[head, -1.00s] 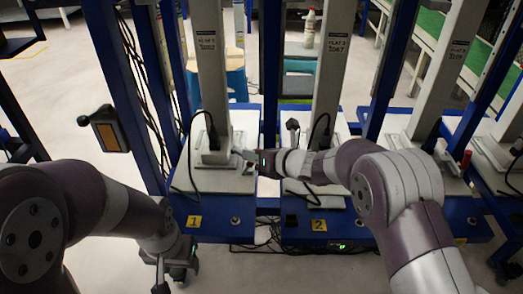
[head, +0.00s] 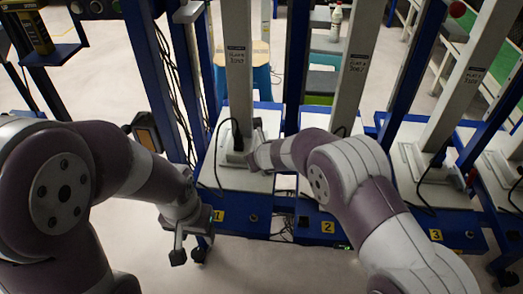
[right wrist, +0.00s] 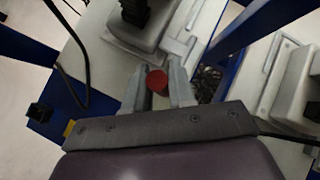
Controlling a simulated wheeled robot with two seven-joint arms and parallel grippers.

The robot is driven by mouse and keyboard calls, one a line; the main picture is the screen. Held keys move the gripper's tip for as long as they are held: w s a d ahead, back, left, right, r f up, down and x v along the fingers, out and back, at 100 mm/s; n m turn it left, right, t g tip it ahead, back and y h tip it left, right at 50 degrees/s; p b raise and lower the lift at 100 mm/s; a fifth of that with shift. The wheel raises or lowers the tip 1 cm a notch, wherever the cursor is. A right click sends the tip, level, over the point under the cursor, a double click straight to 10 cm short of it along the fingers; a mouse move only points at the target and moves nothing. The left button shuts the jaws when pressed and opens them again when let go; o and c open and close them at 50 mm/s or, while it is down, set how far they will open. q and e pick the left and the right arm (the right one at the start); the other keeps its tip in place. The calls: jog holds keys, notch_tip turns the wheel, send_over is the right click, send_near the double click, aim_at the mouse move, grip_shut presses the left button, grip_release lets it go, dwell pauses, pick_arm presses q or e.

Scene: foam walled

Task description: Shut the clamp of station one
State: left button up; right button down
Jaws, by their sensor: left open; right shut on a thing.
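Station one has a yellow "1" label (head: 217,215), a white plate (head: 238,180) and a pale upright column (head: 237,75) with a black plug and cable at its foot. My right gripper (right wrist: 163,92) is beside the column's foot. In the right wrist view its two fingers are shut on a red-tipped handle (right wrist: 156,79), apparently the clamp's. The rest of the clamp is mostly hidden by the gripper, and I cannot tell its position. In the head view my right arm hides that gripper's fingertips. My left gripper (head: 188,252) is open and empty, low in front of station one.
Station two (head: 328,227) and station three (head: 436,235) stand to the right with similar columns and plates. Blue uprights (head: 298,60) rise between the stations. A black cable (head: 217,150) loops over station one's plate. Bare floor (head: 270,270) lies in front.

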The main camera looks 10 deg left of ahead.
dwell(0.5)
jog(key=c, duration=1)
grip_release()
jog(key=shift+a+f, duration=0.1)
jog(key=shift+c, duration=0.2)
jog(key=p+v, duration=0.3)
jog(key=v, duration=0.9)
jog(key=shift+s+r, duration=0.3)
jog(key=shift+r, duration=0.05)
